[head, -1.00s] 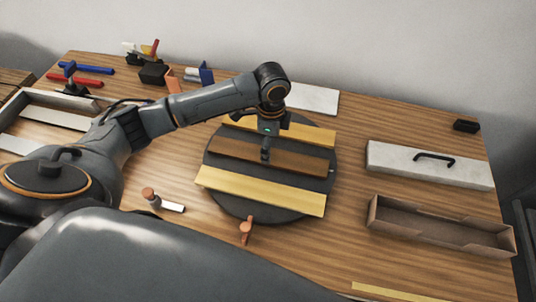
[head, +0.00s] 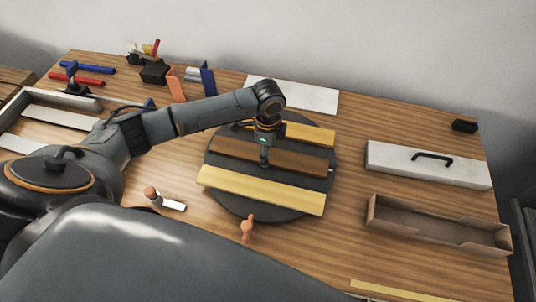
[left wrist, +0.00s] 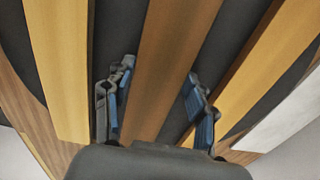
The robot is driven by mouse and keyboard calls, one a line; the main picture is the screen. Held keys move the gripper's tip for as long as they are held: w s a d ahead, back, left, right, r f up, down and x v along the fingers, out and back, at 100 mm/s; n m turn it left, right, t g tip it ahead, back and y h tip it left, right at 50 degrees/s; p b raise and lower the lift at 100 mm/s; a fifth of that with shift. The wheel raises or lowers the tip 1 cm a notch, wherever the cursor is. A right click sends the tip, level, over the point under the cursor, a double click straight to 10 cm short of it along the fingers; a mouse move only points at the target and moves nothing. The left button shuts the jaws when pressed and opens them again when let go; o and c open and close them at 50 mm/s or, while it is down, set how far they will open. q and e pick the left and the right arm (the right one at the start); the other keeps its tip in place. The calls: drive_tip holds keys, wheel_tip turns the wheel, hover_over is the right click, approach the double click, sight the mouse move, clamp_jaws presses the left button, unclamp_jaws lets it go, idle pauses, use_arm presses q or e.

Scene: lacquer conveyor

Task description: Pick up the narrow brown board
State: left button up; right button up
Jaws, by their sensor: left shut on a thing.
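The narrow brown board (head: 300,160) lies across the round dark disc (head: 275,216), between two yellow boards. In the left wrist view the brown board (left wrist: 172,60) runs between the two blue-padded fingers. My left gripper (head: 264,161) comes down from above onto the middle of the brown board and is shut on it, one finger along each long side. The board still appears level and close to the disc; I cannot tell if there is a gap beneath it. My right gripper is not in view.
The front yellow board (head: 262,190) and back yellow board (head: 312,133) flank the brown one closely. An open brown box (head: 440,240) and a pale lid with a handle (head: 385,158) lie at right. An orange-ended tool (head: 248,228) is at the disc's front edge.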

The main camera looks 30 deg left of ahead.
use_arm(q)
drive_tip(key=shift+w+r+b, duration=0.1)
drive_tip(key=shift+r+b, duration=0.2)
drive_tip(key=shift+r, duration=0.2)
drive_tip(key=s+d+r+b, duration=0.2)
drive_tip(key=s+d+r, duration=0.2)
drive_tip(key=s+r, duration=0.8)
drive_tip(key=shift+s, duration=0.8)
